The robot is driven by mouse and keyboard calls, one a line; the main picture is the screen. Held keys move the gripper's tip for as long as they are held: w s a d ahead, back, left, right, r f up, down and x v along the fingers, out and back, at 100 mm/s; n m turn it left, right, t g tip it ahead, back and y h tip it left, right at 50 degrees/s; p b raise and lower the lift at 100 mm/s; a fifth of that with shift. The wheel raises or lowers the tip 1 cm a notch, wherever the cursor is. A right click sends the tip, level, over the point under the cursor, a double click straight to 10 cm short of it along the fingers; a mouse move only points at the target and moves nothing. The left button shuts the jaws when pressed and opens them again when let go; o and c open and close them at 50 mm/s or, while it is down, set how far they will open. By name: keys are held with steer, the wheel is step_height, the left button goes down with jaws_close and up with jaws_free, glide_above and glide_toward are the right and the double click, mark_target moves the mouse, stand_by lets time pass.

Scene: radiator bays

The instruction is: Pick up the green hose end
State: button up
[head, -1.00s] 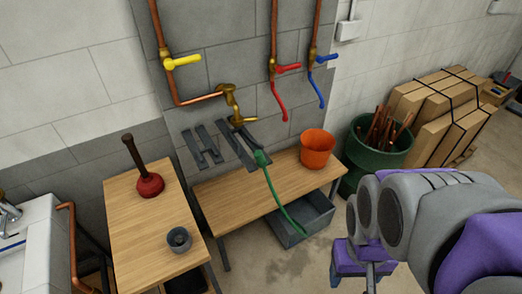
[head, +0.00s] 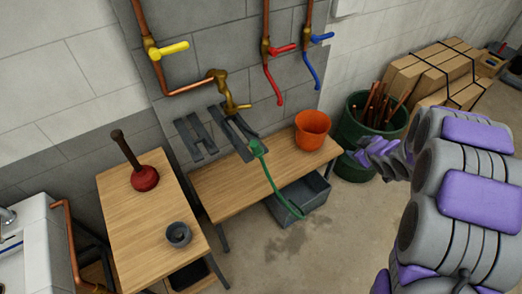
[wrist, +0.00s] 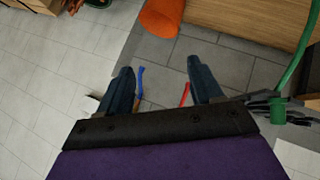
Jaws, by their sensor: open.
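The green hose end (head: 257,148) rests on a dark slatted bracket (head: 238,132) at the wall, above the back of the wooden bench. The green hose (head: 273,188) hangs from it over the bench front towards a grey bin. In the wrist view the hose end (wrist: 278,110) shows at the right edge, beside the dark bracket. My gripper (wrist: 165,75) is open and empty, its two dark fingers apart, with the hose end to the right of them. In the head view my gripper is at the end of my purple and grey arm, right of the bench, apart from the hose.
An orange bucket (head: 312,130) stands on the wooden bench (head: 225,194). A brass tap (head: 233,104) is above the bracket. Yellow (head: 168,50), red (head: 282,49) and blue (head: 321,38) valve handles are on the wall. A green barrel (head: 352,165) holds copper pipes.

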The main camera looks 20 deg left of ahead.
steer(key=a+f+n+y, duration=0.2)
steer(key=a+f+y, duration=0.2)
steer(key=a, duration=0.2)
steer(key=n+g+y+p, duration=0.2)
steer(key=n+g+y, duration=0.2)
steer(key=y, duration=0.6)
glide_toward(260, 149)
steer(key=x, duration=0.3)
steer(key=b+x, duration=0.1)
steer(key=x, duration=0.2)
steer(key=shift+s+a+f, duration=0.1)
steer(key=shift+s+f, duration=0.1)
steer(key=shift+r+b+x, duration=0.2)
steer(key=shift+b+x, duration=0.35)
steer(key=shift+x, duration=2.25)
steer(key=shift+w, duration=0.1)
jaws_close()
steer(key=shift+r, duration=0.15)
